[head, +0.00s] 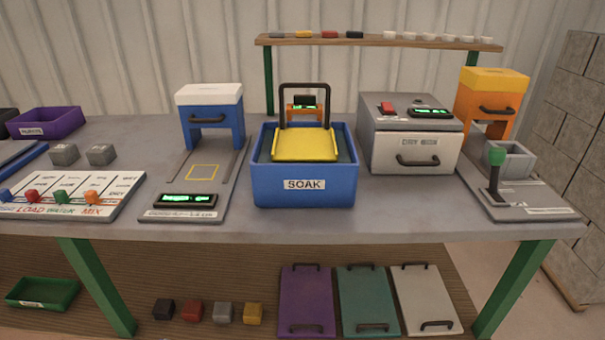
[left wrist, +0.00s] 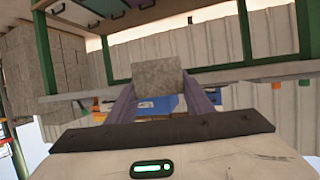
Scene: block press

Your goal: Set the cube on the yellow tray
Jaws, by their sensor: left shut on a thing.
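A rough grey cube (left wrist: 157,76) is between the two purple-grey fingers of my left gripper (left wrist: 158,90) in the left wrist view; the fingers are shut on it. The yellow tray (head: 304,147) has a tall dark handle and sits inside the blue SOAK tub (head: 304,188) at the middle of the bench in the head view. Neither gripper shows in the head view, so I cannot tell how far the cube is from the tray. My right gripper is in neither view.
Two other grey cubes (head: 64,154) stand on the bench at the left. A blue press (head: 212,122) stands left of the tub, and the DRY oven (head: 410,145) right of it. A lever with a green knob (head: 496,157) rises at the right. The front bench strip is clear.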

